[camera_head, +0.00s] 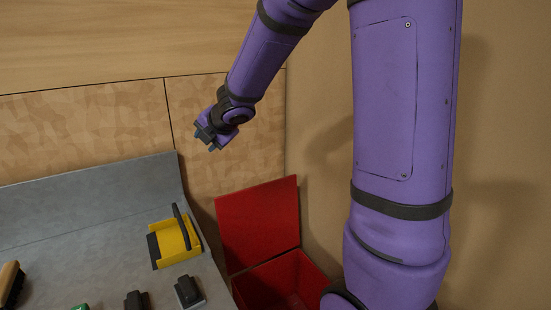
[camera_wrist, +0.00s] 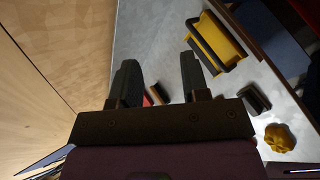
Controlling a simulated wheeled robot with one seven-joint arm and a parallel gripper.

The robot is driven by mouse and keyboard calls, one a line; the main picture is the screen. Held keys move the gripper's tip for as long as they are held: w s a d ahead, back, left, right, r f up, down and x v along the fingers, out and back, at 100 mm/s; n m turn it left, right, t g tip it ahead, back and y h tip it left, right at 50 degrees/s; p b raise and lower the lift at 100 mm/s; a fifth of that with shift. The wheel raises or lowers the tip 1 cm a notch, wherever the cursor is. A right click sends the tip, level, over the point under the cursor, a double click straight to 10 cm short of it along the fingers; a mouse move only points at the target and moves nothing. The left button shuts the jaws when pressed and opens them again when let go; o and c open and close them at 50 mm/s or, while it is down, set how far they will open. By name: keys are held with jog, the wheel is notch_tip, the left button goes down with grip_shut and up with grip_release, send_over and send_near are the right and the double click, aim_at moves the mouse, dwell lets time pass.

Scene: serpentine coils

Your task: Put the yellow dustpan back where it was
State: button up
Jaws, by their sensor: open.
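The yellow dustpan (camera_head: 178,246) with a black handle and black edge lies on the right end of the grey counter in the head view. In the wrist view the dustpan (camera_wrist: 222,44) shows at the upper right, beyond the right finger. My gripper (camera_head: 208,143) hangs in the air above and behind the counter, apart from the dustpan. In the wrist view my gripper (camera_wrist: 158,64) has its two dark fingers spread, with nothing held between them.
An open red bin (camera_head: 262,228) with a raised lid stands right of the counter. Dark blocks (camera_head: 188,291), a wooden-handled brush (camera_head: 10,284) and a green item (camera_head: 80,307) lie at the counter's front. A yellow lump (camera_wrist: 280,138) shows in the wrist view. The counter's back is clear.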

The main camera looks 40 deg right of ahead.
jog(key=s+d+r+m+g+h, duration=0.1)
jog(key=s+r+m+h, duration=0.1)
jog(key=s+r+m, duration=0.4)
jog(key=s+d+r+m+h, duration=0.1)
jog(key=s+r+m+h, duration=0.15)
jog(key=s+m, duration=0.6)
jog(key=s+a+f+m+g+y, duration=0.1)
jog(key=s+a+m+y, duration=0.1)
jog(key=s, duration=0.7)
jog(key=s+a+m+g+y, duration=0.2)
jog(key=s+a+m, duration=0.2)
jog(key=s, duration=0.5)
jog(key=m, duration=0.2)
jog(key=shift+a+f+m+g, duration=0.3)
jog(key=shift+f+m, duration=0.05)
